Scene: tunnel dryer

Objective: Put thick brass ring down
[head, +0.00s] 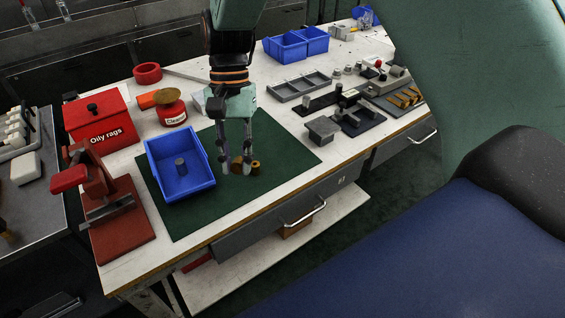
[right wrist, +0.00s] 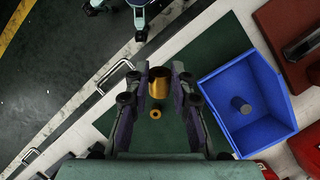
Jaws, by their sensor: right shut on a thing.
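My right gripper (head: 236,168) points down over the green mat (head: 290,150), its fingers closed on a brass piece (head: 237,162), which I take for the thick brass ring. In the right wrist view the thick brass ring (right wrist: 158,86) sits between the fingertips, partly hidden by them. It is low over the mat; I cannot tell whether it touches. A smaller brass ring (head: 256,167) lies on the mat just right of the fingers. It also shows in the right wrist view (right wrist: 155,114), with its hole visible. My left gripper is not in view.
A blue bin (head: 199,190) with a grey cylinder (head: 181,166) inside stands left of the gripper. A red clamp-like device (head: 117,205), an Oily rags box (head: 97,118) and a Cleaner tin (head: 171,107) are farther left. Dark fixtures (head: 335,122) stand right. The mat's right part is clear.

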